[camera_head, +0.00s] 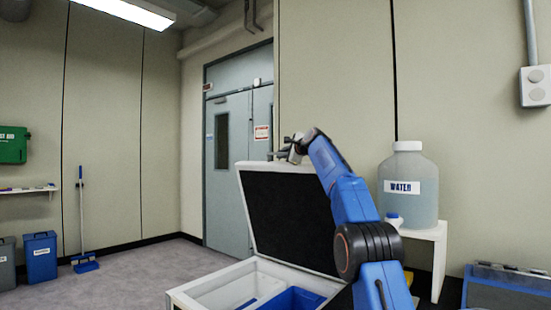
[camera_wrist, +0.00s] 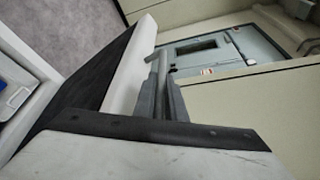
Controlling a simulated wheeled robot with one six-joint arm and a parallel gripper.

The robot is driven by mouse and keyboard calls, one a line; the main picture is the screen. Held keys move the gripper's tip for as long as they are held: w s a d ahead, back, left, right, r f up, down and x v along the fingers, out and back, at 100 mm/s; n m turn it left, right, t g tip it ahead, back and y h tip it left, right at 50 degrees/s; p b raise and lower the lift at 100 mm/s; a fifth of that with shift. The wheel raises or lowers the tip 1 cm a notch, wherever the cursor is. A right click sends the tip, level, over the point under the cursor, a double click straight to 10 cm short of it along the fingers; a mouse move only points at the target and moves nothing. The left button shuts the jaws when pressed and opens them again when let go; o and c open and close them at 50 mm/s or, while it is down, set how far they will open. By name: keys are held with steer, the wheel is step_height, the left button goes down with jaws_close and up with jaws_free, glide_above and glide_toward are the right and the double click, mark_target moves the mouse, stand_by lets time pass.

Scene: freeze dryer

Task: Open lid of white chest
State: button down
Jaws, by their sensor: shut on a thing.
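The white chest (camera_head: 190,291) stands in front of me, with a white liner and a blue bin (camera_head: 292,299) inside. Its lid (camera_head: 287,217) is raised steeply, its dark inner face toward me. My gripper (camera_head: 291,150) is at the lid's top edge, with my blue arm reaching up from the right. In the wrist view, the gripper fingers (camera_wrist: 157,88) are close together, shut on the lid's edge (camera_wrist: 136,62). The exact contact is partly hidden by the gripper body. The dark inner side of the lid (camera_wrist: 95,75) shows left of the fingers.
A grey double door (camera_head: 237,140) is behind the lid. Blue and grey bins and a broom stand at the far left. The floor (camera_head: 150,272) left of the chest is clear.

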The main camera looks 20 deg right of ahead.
steer(key=shift+w+d, duration=0.1)
steer(key=shift+d, duration=0.15)
steer(key=c, duration=1.8)
jaws_free()
steer(key=shift+r, duration=0.1)
steer(key=v, duration=1.7)
steer(key=shift+s+d, duration=0.15)
steer(key=shift+s, duration=0.05)
